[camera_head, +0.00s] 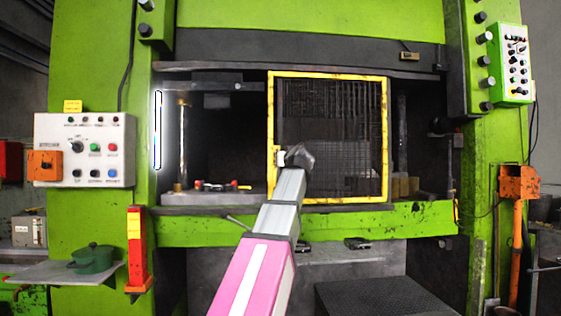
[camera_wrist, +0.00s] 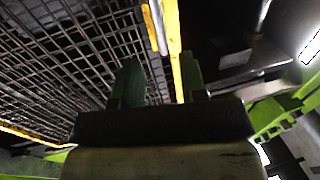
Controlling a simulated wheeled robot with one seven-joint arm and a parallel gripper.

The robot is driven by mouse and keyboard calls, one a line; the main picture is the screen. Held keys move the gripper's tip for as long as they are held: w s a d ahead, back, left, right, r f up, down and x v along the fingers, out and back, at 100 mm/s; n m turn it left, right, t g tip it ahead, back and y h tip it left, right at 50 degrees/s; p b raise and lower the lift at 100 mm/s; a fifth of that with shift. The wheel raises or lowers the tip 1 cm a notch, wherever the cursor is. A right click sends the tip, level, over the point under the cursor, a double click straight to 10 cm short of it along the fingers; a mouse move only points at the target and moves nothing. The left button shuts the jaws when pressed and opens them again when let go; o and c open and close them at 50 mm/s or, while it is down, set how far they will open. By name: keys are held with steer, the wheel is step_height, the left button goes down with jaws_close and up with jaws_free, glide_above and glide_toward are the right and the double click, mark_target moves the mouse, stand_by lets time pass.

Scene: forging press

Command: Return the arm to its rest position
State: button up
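My arm reaches up from the bottom of the head view. Its dark end, my gripper (camera_head: 298,157), is in front of the left part of the yellow-framed mesh gate (camera_head: 386,140). In the wrist view the two green fingers of my gripper (camera_wrist: 159,72) stand apart, with nothing clearly held between them. The gate's yellow upright (camera_wrist: 172,40) shows beyond and between the fingers; I cannot tell whether they touch it. The mesh (camera_wrist: 60,60) fills the left of that view.
The green press (camera_head: 200,235) surrounds the gate, and its opening left of the gate is uncovered. A control box (camera_head: 125,130) is on the left, another (camera_head: 515,65) on the upper right. A shelf (camera_head: 40,272) holds a green pot (camera_head: 93,258). An orange post (camera_head: 134,245) stands beside it.

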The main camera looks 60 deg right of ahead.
steer(key=shift+v, duration=0.9)
